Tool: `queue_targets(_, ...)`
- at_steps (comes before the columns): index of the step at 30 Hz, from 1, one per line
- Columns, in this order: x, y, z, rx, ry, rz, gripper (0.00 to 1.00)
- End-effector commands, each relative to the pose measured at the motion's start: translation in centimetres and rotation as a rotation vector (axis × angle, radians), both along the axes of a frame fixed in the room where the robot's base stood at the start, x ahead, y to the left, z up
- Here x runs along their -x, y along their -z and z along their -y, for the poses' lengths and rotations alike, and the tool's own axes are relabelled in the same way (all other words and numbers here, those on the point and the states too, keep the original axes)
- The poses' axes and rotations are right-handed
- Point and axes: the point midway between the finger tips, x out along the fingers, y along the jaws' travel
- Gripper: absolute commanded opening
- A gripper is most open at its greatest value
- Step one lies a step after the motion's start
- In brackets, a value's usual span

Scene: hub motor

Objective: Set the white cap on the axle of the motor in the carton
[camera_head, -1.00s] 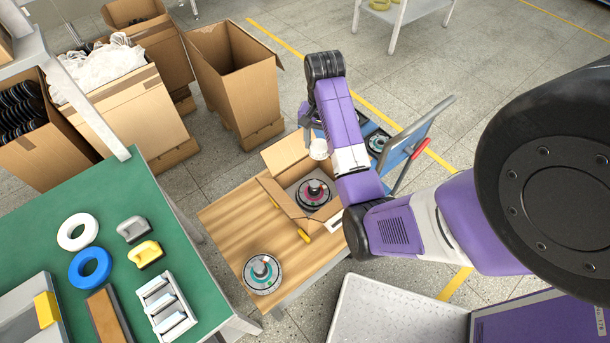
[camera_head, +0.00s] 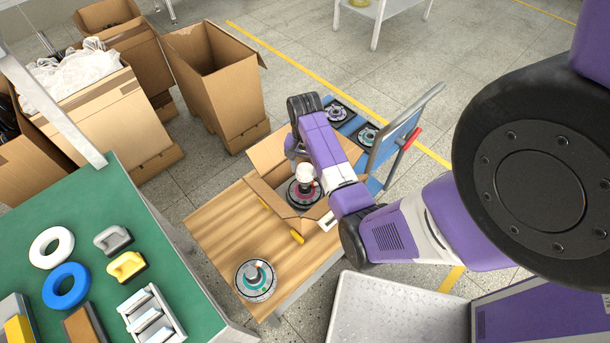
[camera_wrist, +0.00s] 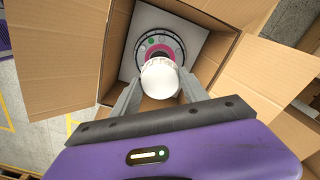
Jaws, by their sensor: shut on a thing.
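The motor (camera_head: 303,198) lies in the open carton (camera_head: 266,187) on the wooden table, its dark axle pointing up. The white cap (camera_head: 304,171) is right over that axle in the head view; I cannot tell whether it touches. In the wrist view the cap (camera_wrist: 160,78) hides the middle of the motor (camera_wrist: 150,42), whose pink and grey rings show behind it. My gripper (camera_wrist: 160,88) is shut on the cap, one finger on each side.
A second motor (camera_head: 256,279) lies on the wooden table (camera_head: 222,236) outside the carton. The carton's raised flaps stand close around my gripper. More motors (camera_head: 368,136) lie on a blue cart behind. A green bench (camera_head: 170,250) with rings and blocks is at left.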

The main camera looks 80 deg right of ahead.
Motion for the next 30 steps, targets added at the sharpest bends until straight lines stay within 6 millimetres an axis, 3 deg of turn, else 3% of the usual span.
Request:
queue_targets(12,0.0,4.3,0.0,-0.001,0.000,-0.001,0.14)
queue_targets(25,0.0,4.9,0.0,0.001,0.000,0.000,0.14)
queue_targets(26,0.0,4.8,0.0,0.001,0.000,0.000,0.58)
queue_targets(28,0.0,4.8,0.0,0.001,0.000,0.000,0.71)
queue_targets(30,0.0,4.8,0.0,0.001,0.000,0.000,0.74)
